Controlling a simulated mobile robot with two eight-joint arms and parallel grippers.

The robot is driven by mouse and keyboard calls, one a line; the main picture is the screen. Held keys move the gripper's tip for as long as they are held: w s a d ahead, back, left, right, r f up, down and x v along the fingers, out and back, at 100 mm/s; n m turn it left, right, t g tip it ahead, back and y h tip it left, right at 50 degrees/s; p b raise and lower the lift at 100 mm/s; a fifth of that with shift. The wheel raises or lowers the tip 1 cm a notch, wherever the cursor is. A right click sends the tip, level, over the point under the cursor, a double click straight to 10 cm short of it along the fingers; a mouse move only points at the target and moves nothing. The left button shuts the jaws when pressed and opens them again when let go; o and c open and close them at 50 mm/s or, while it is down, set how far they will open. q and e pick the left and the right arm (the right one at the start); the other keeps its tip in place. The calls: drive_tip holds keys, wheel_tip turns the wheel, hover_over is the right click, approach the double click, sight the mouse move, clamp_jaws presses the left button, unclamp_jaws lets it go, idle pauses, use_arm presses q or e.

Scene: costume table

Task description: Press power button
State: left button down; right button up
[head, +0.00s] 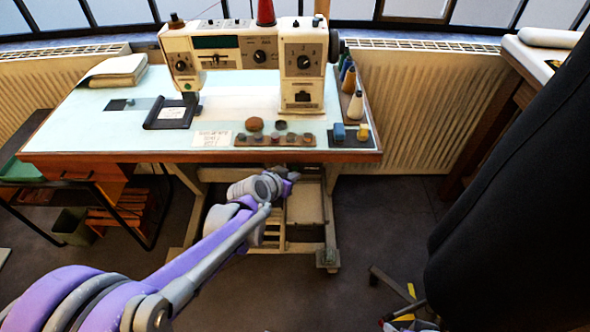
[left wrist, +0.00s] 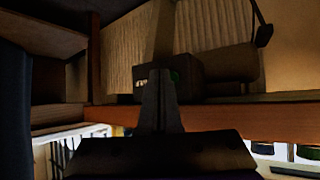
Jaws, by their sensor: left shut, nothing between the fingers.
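In the head view my left gripper (head: 292,175) is at the table's front edge, low and right of centre, and the box is hidden there.
A white sewing machine (head: 235,50) stands on the table (head: 110,130), with thread spools (head: 355,105) at right and small items along the front edge. A large dark shape (head: 510,200) fills the right side. Dark floor (head: 385,215) is open right of the table stand.

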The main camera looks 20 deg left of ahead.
use_arm(q)
drive_tip(key=shift+w+a, duration=0.15)
drive_tip(key=shift+w, duration=0.2)
drive_tip(key=shift+s, duration=0.15)
idle(0.3)
drive_tip(key=shift+s+d, duration=0.3)
drive_tip(key=shift+s, duration=0.45)
drive_tip(key=s+d+p, duration=0.1)
drive_tip(key=s, duration=0.4)
drive_tip(key=shift+s+d, duration=0.3)
drive_tip(key=shift+s, duration=0.1)
drive_tip(key=shift+a, duration=0.1)
